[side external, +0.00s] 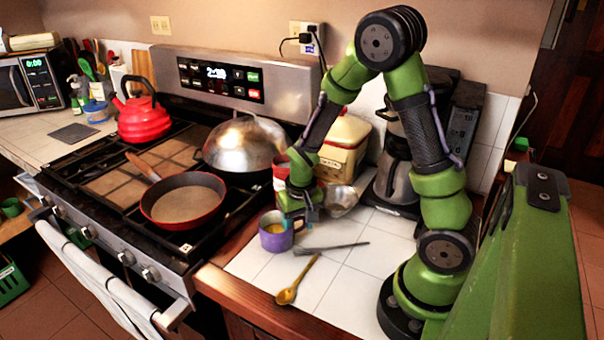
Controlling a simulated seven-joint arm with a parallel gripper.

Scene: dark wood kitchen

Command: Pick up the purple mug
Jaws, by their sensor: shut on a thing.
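The purple mug (275,238) stands upright, or nearly so, at the left part of the white tiled counter, close to the stove. Its inside looks yellow, and its handle side faces right. My gripper (297,220) reaches down from above at the mug's right side. It is shut on the mug there. The fingertips are small in this view and partly hidden against the mug. I cannot tell whether the mug's base touches the tiles.
A wooden spoon (297,280) and a grey utensil (331,248) lie in front and to the right. A metal bowl (341,200) and a cream canister (345,146) stand behind. A red pan (183,201) and a domed lid (240,146) are on the stove to the left.

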